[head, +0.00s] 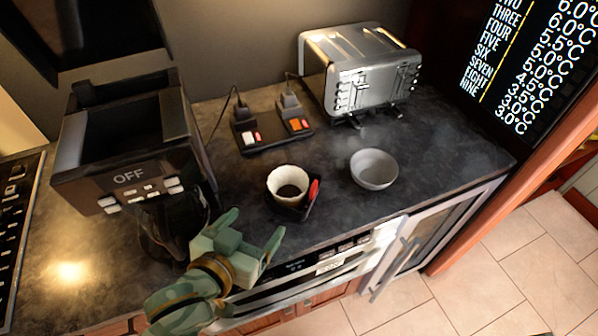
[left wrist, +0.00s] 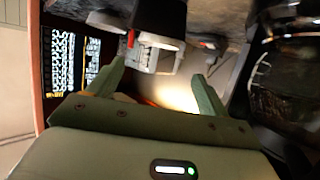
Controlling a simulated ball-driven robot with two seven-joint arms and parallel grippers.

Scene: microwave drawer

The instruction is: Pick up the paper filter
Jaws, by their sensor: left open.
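The paper filter (head: 288,182) is a white fluted cup with a dark inside. It sits in a small black holder (head: 296,211) with a red part, on the dark counter. My left gripper (head: 252,230) is open and empty in the head view, in front of the filter and to its lower left, apart from it. In the left wrist view its two green fingers (left wrist: 160,84) are spread. A pale boxy shape and a black shape show beyond them, but I cannot tell whether the filter is there. My right gripper is not in view.
A coffee machine (head: 130,145) reading OFF stands at the left, with a dark carafe (head: 165,225) by my left gripper. A grey bowl (head: 374,169) stands right of the filter. A power strip (head: 272,133) and a toaster (head: 360,75) are behind. An appliance door (head: 412,255) stands open below the counter.

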